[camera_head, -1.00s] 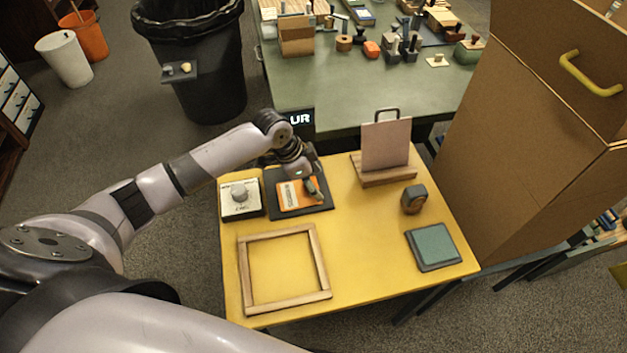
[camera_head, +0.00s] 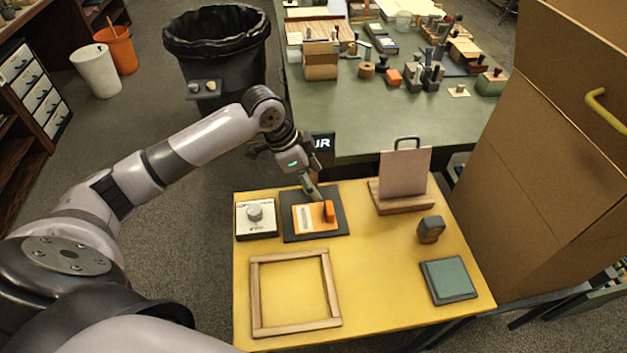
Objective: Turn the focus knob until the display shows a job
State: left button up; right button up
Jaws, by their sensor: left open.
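The knob (camera_head: 255,211) is a round grey dial on a pale box (camera_head: 257,229) at the left back of the yellow table. A small black display (camera_head: 322,142) with white letters stands behind the table's back edge. My arm hides its left part; the letters "UR" or similar show. My left gripper (camera_head: 313,193) is open and points down over the back of a dark pad (camera_head: 338,230), right of the knob and apart from it. On that pad lies an orange plate with a white strip and an orange handle (camera_head: 329,211). My right gripper is not in view.
A wooden frame (camera_head: 255,295) lies at the front left. A stand with a pale board (camera_head: 404,173), a dark block (camera_head: 431,230) and a teal pad (camera_head: 448,280) are on the right. A large cardboard box (camera_head: 540,170) borders the right side. The table's middle is clear.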

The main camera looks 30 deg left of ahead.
aim_at(255, 213)
jog(key=u, duration=1)
